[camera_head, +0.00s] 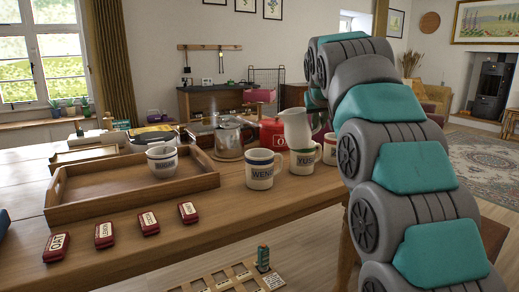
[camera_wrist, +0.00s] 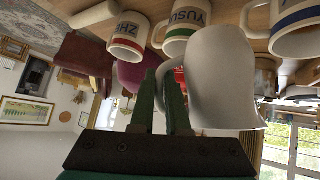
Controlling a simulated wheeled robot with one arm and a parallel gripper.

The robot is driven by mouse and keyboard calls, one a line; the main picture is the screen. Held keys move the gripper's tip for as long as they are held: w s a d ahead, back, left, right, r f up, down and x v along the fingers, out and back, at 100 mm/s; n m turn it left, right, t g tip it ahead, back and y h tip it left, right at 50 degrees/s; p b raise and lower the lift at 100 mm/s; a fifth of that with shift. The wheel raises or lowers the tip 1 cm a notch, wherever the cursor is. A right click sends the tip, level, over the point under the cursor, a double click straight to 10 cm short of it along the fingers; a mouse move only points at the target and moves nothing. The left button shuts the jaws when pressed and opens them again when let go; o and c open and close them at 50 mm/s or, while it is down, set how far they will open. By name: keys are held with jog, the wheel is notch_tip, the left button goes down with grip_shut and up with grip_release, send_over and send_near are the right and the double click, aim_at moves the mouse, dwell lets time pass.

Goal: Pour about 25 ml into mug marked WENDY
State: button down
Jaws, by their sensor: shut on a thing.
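In the head view my arm hides the gripper. The jug's contents are hidden.
A third mug (camera_head: 330,149) stands right of YUSUF. A glass pot (camera_head: 228,140) and a red canister (camera_head: 272,134) stand behind.

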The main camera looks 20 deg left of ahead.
jog(key=shift+w+d+f+m+g+y, duration=0.15)
jog(key=shift+f+m+g+y, duration=0.1)
jog(key=shift+f+y, duration=0.2)
jog(key=shift+w+d+f+m+g+y, duration=0.15)
jog(key=shift+f+g+y, duration=0.15)
jog(key=shift+f, duration=0.25)
jog(key=shift+s, duration=0.1)
